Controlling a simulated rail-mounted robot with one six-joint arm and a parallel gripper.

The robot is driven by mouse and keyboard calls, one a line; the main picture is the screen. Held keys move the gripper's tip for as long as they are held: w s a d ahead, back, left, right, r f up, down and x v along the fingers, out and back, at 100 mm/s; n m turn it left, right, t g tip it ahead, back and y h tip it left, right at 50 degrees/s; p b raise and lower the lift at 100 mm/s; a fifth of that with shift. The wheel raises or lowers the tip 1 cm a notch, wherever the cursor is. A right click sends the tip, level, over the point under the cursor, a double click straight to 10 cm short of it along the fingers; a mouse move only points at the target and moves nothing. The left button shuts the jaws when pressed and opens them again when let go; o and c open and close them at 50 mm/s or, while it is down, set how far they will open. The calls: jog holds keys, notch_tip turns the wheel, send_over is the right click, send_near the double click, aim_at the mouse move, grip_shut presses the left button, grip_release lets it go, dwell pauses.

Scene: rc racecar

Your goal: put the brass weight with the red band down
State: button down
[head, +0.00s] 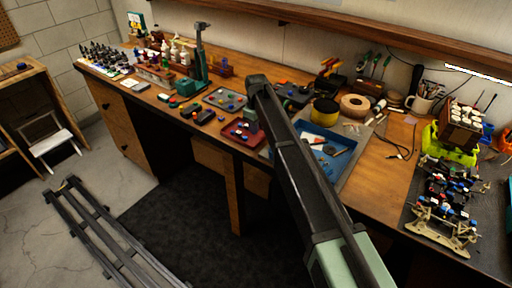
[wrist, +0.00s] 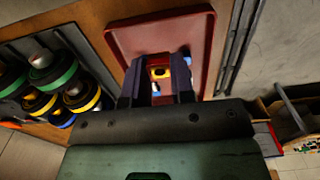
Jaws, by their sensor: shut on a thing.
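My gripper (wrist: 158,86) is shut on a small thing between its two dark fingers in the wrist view. Only a bit of yellow and red shows there, so I take it for the brass weight with the red band (wrist: 160,73); most of it is hidden by the fingers. In the head view my gripper (head: 250,122) hangs over the red tray (head: 232,134), at its right part. The red tray (wrist: 121,36) also shows beyond the fingers in the wrist view. I cannot tell whether the held thing touches the tray.
Small blue pieces (wrist: 193,117) lie in the red tray. Round weights with green, yellow and blue bands (wrist: 53,72) stand on a grey tray to the left. A blue tray (head: 336,166) lies to the right of the red tray, partly behind my arm. The bench is crowded.

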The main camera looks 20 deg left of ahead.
aim_at(256, 139)
notch_tip(256, 139, down, 4)
jog(key=b, duration=0.4)
jog(key=shift+f, duration=0.25)
jog(key=shift+r, duration=0.3)
jog(key=shift+f, duration=0.2)
jog(key=c, duration=1)
grip_release()
notch_tip(256, 139, up, 12)
jog(key=p, duration=1.2)
jog(key=shift+r, duration=0.25)
